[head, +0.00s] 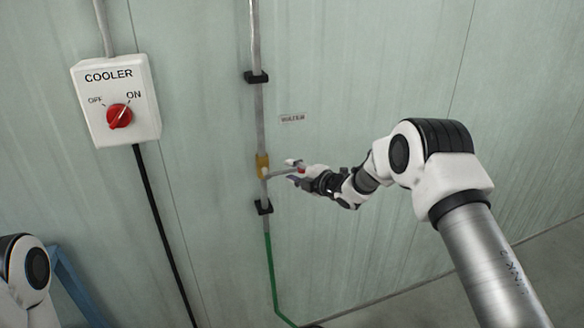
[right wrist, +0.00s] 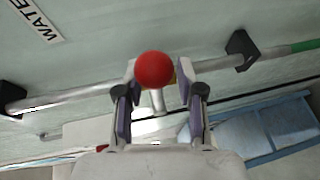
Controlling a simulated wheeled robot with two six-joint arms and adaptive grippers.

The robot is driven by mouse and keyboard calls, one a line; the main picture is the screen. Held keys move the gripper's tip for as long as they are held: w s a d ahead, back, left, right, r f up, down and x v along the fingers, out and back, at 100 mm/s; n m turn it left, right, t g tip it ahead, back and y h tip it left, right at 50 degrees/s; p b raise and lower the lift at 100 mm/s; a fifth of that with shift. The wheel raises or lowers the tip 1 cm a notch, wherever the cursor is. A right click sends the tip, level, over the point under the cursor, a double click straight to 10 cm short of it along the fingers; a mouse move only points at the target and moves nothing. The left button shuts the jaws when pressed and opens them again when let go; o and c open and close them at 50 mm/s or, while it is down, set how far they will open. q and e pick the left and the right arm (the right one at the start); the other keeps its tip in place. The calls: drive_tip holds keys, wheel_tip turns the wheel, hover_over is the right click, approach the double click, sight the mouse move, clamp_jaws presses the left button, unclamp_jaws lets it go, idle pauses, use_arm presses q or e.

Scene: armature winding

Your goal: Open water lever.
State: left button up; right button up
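The water lever (head: 282,173) sticks out to the right from a brass valve (head: 262,166) on a vertical wall pipe. Its end carries a red ball knob (right wrist: 155,69), which shows large in the right wrist view. My right gripper (head: 294,171) is at the lever's end, and its fingers (right wrist: 160,84) stand apart on either side of the knob. A gap shows at the right finger; whether the left finger touches the knob I cannot tell. The knob is mostly hidden by the fingers in the head view. My left gripper is out of view.
A white COOLER switch box (head: 142,122) with a red dial is on the wall at left, its dial pointing towards ON. A WATER label (head: 292,119) is right of the pipe. Black clamps (head: 257,77) hold the pipe. A blue frame (head: 72,286) stands at lower left.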

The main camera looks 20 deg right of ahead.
drive_tip(key=shift+s+a+r, duration=0.1)
drive_tip(key=shift+a+r, duration=0.2)
drive_tip(key=shift+a, duration=0.05)
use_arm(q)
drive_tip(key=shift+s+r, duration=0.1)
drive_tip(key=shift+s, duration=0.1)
use_arm(e)
drive_tip(key=shift+d+f, duration=0.1)
drive_tip(key=shift+f, duration=0.05)
clamp_jaws()
